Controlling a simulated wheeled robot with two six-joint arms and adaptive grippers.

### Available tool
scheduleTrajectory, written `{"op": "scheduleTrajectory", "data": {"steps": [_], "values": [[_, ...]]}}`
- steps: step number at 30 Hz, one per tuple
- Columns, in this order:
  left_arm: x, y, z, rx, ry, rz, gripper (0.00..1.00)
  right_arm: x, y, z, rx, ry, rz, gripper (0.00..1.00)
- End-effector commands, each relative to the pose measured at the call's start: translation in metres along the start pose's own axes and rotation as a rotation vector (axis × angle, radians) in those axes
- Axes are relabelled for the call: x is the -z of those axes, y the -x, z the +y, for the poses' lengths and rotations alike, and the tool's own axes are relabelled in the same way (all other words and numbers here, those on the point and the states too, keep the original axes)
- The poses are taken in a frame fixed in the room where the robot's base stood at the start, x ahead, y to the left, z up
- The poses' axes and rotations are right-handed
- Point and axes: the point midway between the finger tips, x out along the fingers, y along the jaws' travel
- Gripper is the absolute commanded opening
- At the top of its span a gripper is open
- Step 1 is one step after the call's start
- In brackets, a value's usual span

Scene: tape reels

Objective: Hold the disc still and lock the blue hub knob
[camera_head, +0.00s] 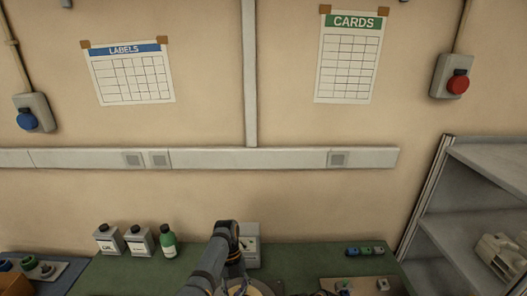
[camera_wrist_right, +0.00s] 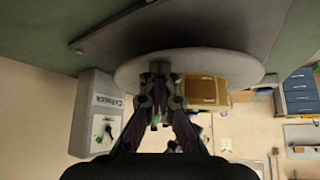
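A pale round disc edge (camera_head: 258,288) shows at the bottom middle of the head view, mostly cut off and behind my arm. In the right wrist view a large grey disc (camera_wrist_right: 225,62) spans the upper middle. My right gripper (camera_wrist_right: 159,78) points at it, with its fingertips close together against or just in front of the disc. I cannot tell whether anything is between them. A yellow-brown block (camera_wrist_right: 205,92) is right of the fingers. I cannot make out a blue hub knob on the disc. My left gripper is not visible.
On the green bench (camera_head: 300,262), bottles (camera_head: 138,241) stand left and small coloured pieces (camera_head: 366,251) lie right. A grey box (camera_head: 250,243) stands behind my arm; a labelled box (camera_wrist_right: 98,112) shows in the wrist view. Grey shelves (camera_head: 470,215) stand at the right.

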Motion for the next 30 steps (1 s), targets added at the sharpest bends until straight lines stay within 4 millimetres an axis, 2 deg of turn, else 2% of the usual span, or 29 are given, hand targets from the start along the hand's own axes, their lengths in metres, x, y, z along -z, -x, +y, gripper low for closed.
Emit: {"op": "scheduleTrajectory", "data": {"steps": [1, 9, 12, 19, 30], "values": [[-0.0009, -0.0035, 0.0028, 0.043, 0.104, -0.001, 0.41, -0.0043, -0.0038, -0.0049, 0.012, -0.006, -0.006, 0.0], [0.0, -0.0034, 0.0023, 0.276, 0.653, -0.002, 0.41, -0.0039, -0.0037, -0.0051, 0.012, -0.006, -0.005, 0.0], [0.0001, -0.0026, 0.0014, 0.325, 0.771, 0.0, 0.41, -0.0038, -0.0037, -0.0051, 0.012, -0.006, -0.005, 0.0], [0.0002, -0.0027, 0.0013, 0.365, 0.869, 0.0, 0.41, -0.0037, -0.0036, -0.0048, 0.012, -0.006, -0.005, 0.0], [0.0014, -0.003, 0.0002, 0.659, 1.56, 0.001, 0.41, -0.004, -0.0035, -0.0047, 0.011, -0.006, -0.005, 0.0]]}}
